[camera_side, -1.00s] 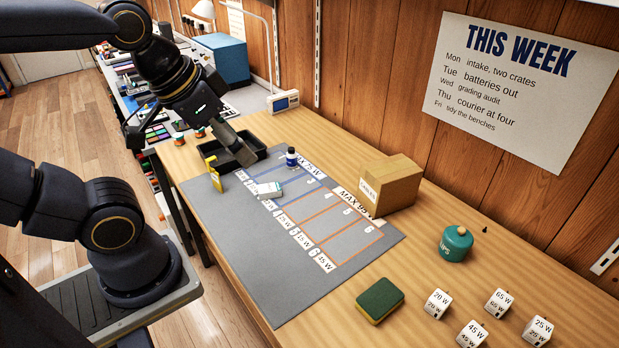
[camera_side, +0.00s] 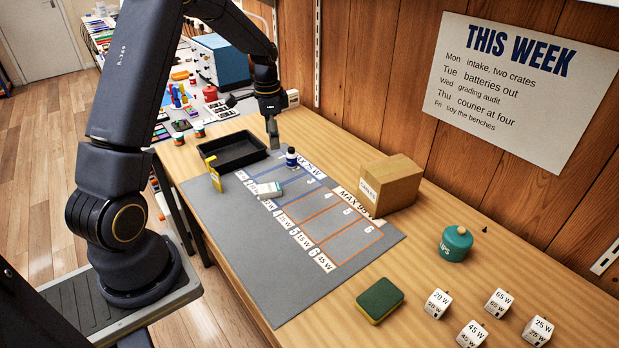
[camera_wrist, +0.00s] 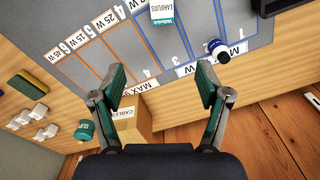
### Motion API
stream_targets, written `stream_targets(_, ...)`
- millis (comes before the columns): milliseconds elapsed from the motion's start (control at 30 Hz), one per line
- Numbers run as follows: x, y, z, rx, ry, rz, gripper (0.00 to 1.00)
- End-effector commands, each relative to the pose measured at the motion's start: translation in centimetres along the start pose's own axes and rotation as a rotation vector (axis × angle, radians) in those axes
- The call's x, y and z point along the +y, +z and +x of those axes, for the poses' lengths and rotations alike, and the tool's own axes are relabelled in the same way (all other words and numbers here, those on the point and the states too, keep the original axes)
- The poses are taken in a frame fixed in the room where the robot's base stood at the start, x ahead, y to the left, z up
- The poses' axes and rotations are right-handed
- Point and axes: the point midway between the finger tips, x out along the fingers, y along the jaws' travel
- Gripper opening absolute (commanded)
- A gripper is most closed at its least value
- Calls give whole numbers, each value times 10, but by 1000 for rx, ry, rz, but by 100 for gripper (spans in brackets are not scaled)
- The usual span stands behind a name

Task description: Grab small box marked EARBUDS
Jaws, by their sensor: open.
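The small white and teal box marked EARBUDS (camera_wrist: 165,12) lies on the grey mat at the top edge of the wrist view, its text upside down. In the side view it is the small pale box (camera_side: 265,190) on the mat's left part, near the bottle. My gripper (camera_wrist: 162,75) is open and empty, its two fingers spread below the box in the wrist view. In the side view my gripper (camera_side: 273,140) hangs behind the bottle, near the tray's right corner, apart from the box.
A CABLES carton (camera_side: 390,185) stands at the mat's right edge. The mat's front (camera_side: 270,280) is clear.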

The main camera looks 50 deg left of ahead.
Motion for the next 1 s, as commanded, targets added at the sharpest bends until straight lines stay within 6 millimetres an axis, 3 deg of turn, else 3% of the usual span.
stream_targets(33, -1, 9, 13, -16, 24, -17, 76)
stream_targets(133, -3, 19, 28, -29, 43, -39, 76)
stream_targets(600, 1, 22, 124, -29, 42, -41, 76)
stream_targets(867, 0, 24, 145, -28, 40, -42, 76)
stream_targets(1000, -5, 28, 168, -29, 41, -42, 76)
